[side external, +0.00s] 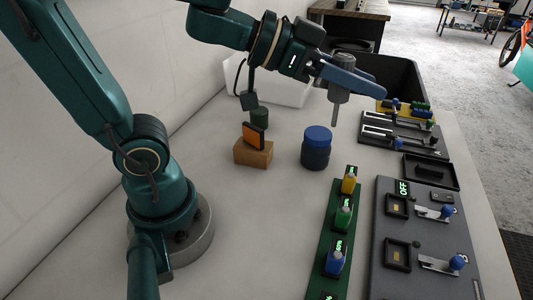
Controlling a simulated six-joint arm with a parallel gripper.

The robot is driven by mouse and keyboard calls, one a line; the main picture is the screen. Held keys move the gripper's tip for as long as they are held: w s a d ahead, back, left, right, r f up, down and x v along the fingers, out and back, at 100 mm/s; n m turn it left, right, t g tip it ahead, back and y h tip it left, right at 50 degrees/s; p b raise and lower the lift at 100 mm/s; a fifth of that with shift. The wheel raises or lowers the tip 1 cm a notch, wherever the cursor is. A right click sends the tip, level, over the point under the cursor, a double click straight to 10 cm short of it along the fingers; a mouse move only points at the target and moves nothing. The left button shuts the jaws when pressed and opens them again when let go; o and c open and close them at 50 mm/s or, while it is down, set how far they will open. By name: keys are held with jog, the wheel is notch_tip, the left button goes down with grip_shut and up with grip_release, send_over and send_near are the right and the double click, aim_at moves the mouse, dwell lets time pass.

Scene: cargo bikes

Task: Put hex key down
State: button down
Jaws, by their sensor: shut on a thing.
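My gripper (362,79) is at the upper middle of the side external view, above the table. Its blue fingers are shut on a grey tool with a thick handle and a thin shaft, which I take to be the hex key (339,93). The tool is roughly upright with its shaft pointing down, and its tip appears clear of the tabletop. Part of the handle is hidden by the fingers.
A blue-lidded dark jar (316,148) stands below the tool. An orange piece (257,137) sits on a wooden block (250,158). A green strip (325,262) with coloured knobs and a grey clamp panel (430,275) lie in front. A black bin (402,78) stands behind.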

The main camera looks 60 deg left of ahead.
jog(key=d+f, duration=0.2)
jog(key=d, duration=0.2)
jog(key=w+a+n+g+y, duration=0.2)
jog(key=a+n+g+y, duration=0.6)
jog(key=a+n+y, duration=1.55)
jog(key=s+a+f+n+g+h, duration=0.35)
jog(key=s+a+g, duration=0.35)
jog(key=a, duration=0.4)
jog(key=s+a+f+n+g+h, duration=0.25)
jog(key=s+a+f+g, duration=0.2)
jog(key=s+a, duration=0.5)
jog(key=shift+g+h, duration=0.25)
jog(key=shift+h, duration=0.1)
jog(key=shift+w+a+f, duration=0.1)
jog(key=shift+a+f, duration=0.15)
jog(key=shift+f, duration=1.4)
jog(key=shift+w+a+f, duration=0.15)
jog(key=shift+a+f, duration=0.1)
jog(key=shift+f, duration=1.35)
jog(key=shift+w+a+f, duration=0.1)
jog(key=shift+a+f, duration=0.15)
jog(key=shift+f, duration=1.4)
jog(key=shift+f, duration=0.1)
